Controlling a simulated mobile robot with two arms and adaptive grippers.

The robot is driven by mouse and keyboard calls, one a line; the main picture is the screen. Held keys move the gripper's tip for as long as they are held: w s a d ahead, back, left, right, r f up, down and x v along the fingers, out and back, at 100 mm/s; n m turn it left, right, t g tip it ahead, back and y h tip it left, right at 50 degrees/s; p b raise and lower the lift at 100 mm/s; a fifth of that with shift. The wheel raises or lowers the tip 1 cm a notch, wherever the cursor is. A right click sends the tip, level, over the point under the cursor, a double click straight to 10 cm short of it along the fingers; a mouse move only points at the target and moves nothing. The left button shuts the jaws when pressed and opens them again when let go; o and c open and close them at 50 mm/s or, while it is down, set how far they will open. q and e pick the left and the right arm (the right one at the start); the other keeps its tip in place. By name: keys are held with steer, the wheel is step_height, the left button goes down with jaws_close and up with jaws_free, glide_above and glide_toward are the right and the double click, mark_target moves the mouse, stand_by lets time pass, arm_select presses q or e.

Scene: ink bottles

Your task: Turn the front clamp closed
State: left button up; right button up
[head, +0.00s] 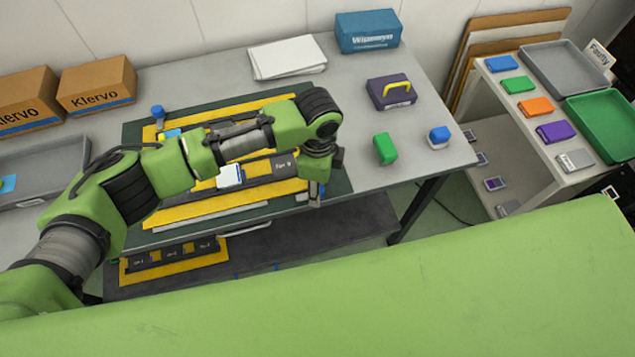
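A yellow and black fixture (190,212) lies on a dark green mat (140,238) on the grey table. A grey upright part (315,190) at the fixture's front right, just under my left gripper (318,172), looks like the front clamp; its lever position is unclear. My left arm reaches across the fixture from the left, and the gripper points down at this corner. Its fingers are mostly hidden by the wrist, so I cannot tell whether they are open or touch the clamp. A blue-topped part (157,112) stands at the fixture's back left. My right gripper is out of view.
A green block (385,149), a blue and white block (438,136) and a purple case (391,92) stand to the right. White sheets (287,57) and a blue box (368,31) are behind. Cardboard boxes (97,84) and a grey tray (45,168) are left.

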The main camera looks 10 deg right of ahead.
arm_select(q)
steer(key=c, duration=1.1)
steer(key=m, duration=0.8)
steer(key=shift+m, duration=0.3)
steer(key=m, duration=0.4)
steer(key=m+b, duration=0.1)
steer(key=m, duration=0.4)
steer(key=shift+m, duration=0.3)
